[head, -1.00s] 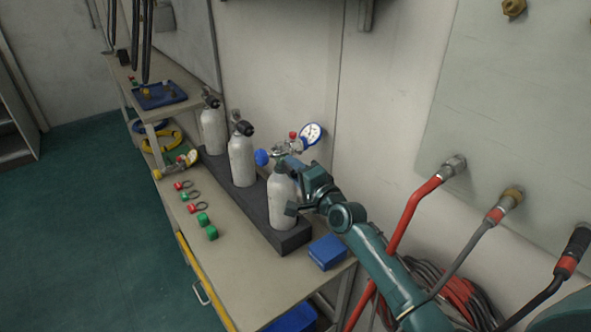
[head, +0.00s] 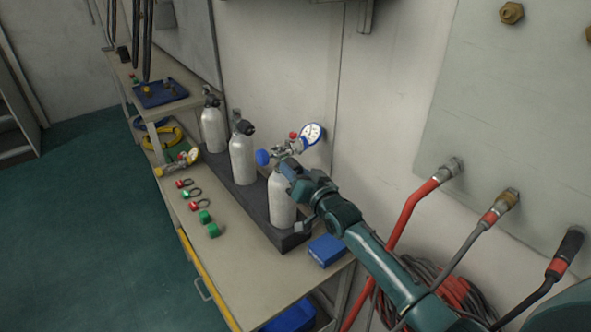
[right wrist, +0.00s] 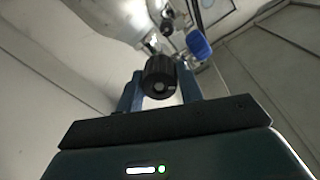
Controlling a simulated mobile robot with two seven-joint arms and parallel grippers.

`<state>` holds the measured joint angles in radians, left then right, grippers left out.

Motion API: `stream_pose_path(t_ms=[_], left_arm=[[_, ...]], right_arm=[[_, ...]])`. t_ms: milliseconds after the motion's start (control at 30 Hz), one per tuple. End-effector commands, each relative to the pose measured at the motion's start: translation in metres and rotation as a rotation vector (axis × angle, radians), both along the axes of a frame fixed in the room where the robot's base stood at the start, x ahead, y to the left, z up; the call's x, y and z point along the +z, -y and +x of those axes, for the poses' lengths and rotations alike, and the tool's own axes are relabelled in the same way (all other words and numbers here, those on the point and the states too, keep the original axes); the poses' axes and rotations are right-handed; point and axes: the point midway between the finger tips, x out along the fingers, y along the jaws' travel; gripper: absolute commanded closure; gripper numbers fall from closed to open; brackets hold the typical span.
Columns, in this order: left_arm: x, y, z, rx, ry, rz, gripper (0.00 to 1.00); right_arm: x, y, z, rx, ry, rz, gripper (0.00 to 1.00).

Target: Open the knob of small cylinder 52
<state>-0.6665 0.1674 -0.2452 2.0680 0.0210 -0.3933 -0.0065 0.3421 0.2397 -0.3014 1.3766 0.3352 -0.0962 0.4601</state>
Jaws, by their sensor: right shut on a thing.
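Three small white cylinders stand in a row in a dark rack (head: 247,195) on the bench. My right gripper (head: 290,172) is at the top of the nearest cylinder (head: 281,203) and hides part of its valve. In the right wrist view a black ribbed knob (right wrist: 160,76) sits between the two fingers (right wrist: 160,92), and they are shut on it. The middle cylinder (head: 243,160) and the far cylinder (head: 212,130) stand free with black knobs. I cannot read any cylinder numbers. My left gripper is not in view.
A blue box (head: 327,250) lies at the right. Small red and green parts lie along the front of the bench (head: 245,270). Red hoses hang at the right wall.

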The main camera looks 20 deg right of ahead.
Motion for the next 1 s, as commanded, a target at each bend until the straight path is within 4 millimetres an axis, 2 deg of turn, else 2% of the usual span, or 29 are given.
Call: stream_pose_path(t_ms=[1000], left_arm=[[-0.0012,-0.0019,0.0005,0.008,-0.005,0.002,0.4]], right_arm=[[-0.0019,0.0016,0.0004,0.0,0.261,-0.93,0.86]])
